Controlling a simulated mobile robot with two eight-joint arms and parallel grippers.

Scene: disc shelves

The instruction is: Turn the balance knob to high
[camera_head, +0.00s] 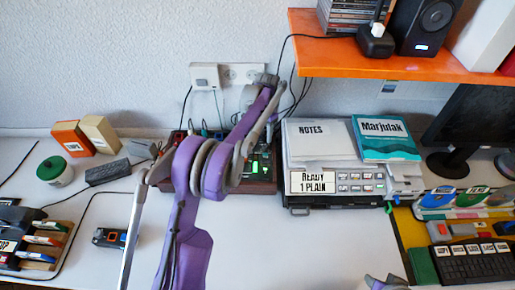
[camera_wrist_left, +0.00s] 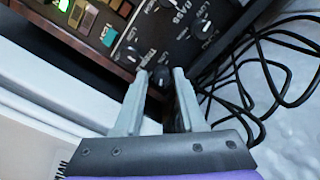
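A dark mixer-like device (camera_head: 262,172) with green lights stands at the back of the desk, partly hidden behind my left arm. Its panel (camera_wrist_left: 118,28) fills the top of the left wrist view, with several black knobs. My left gripper (camera_wrist_left: 160,73) points at this panel, with its two grey fingers apart. A black knob (camera_wrist_left: 160,76) shows between the fingertips, with small gaps beside it. In the head view the left fingertips are hidden. A grey and purple part of my right arm (camera_head: 385,283) shows at the bottom edge.
Black cables (camera_wrist_left: 265,75) loop beside the device. A stack with a notes pad (camera_head: 318,137) stands right of it. An orange shelf (camera_head: 385,65) overhangs at the upper right. The desk (camera_head: 290,245) is clear in front.

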